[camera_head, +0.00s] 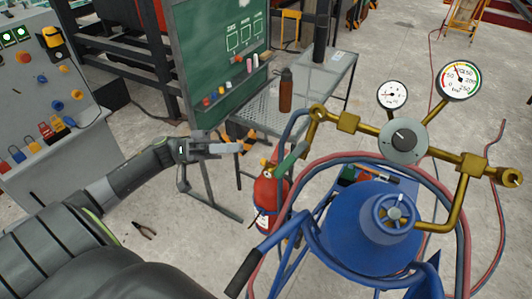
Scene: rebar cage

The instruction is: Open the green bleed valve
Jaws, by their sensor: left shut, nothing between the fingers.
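The green valve lever (291,161) slants down to the left from the brass pipework (347,122) above the blue gas cylinder (370,230). My left gripper (240,147) is shut and empty. In the picture it lies to the left of the green lever, with a gap between its fingertips and the lever's lower end. I cannot tell how far apart they are in depth. My right gripper is not in view.
Two gauges (457,80) and a round grey regulator knob (404,141) sit on the brass pipe. Blue and red hoses loop around the cylinder. A red fire extinguisher (265,205) stands behind the lever. Pliers (144,230) lie on the floor. A control panel (30,100) stands left.

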